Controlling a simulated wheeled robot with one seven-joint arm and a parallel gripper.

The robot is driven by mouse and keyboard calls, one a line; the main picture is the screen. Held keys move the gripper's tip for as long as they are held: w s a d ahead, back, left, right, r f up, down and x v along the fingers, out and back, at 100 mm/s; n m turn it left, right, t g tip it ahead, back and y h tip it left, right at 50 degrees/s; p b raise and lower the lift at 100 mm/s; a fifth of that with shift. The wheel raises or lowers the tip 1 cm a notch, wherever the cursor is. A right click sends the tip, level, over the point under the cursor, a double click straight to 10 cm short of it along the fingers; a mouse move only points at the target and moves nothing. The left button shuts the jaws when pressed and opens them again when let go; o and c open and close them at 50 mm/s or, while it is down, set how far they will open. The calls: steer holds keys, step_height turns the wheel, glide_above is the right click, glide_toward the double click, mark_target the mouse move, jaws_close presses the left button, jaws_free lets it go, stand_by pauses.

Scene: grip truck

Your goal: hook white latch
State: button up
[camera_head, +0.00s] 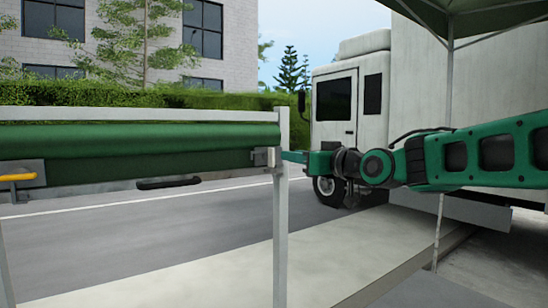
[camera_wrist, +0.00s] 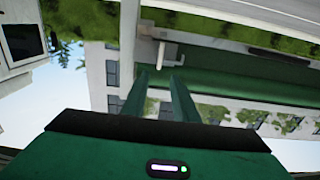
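The white latch (camera_wrist: 164,52) shows in the wrist view as a small pale bar on a grey-white bracket, just beyond my fingertips. In the head view a light grey bracket (camera_head: 264,157) sits at the right end of the green roll, by the white post; the latch's own shape is too small to tell there. My gripper (camera_wrist: 159,77) is open, its two green fingers apart with nothing between them. In the head view my gripper (camera_head: 294,156) reaches in from the right, its tip beside the post. Contact with the latch cannot be told.
A white frame post (camera_head: 280,230) stands right beside my gripper. The green roll (camera_head: 130,140) runs left along the frame, with a black handle (camera_head: 168,183) and a yellow handle (camera_head: 18,177). A white truck (camera_head: 350,95) stands behind my arm. Open road lies beyond the frame.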

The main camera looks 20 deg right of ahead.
mark_target(274, 152)
steer(key=x, duration=1)
steer(key=shift+w+f, duration=0.1)
steer(key=shift+w, duration=0.1)
steer(key=shift+c, duration=0.4)
jaws_close()
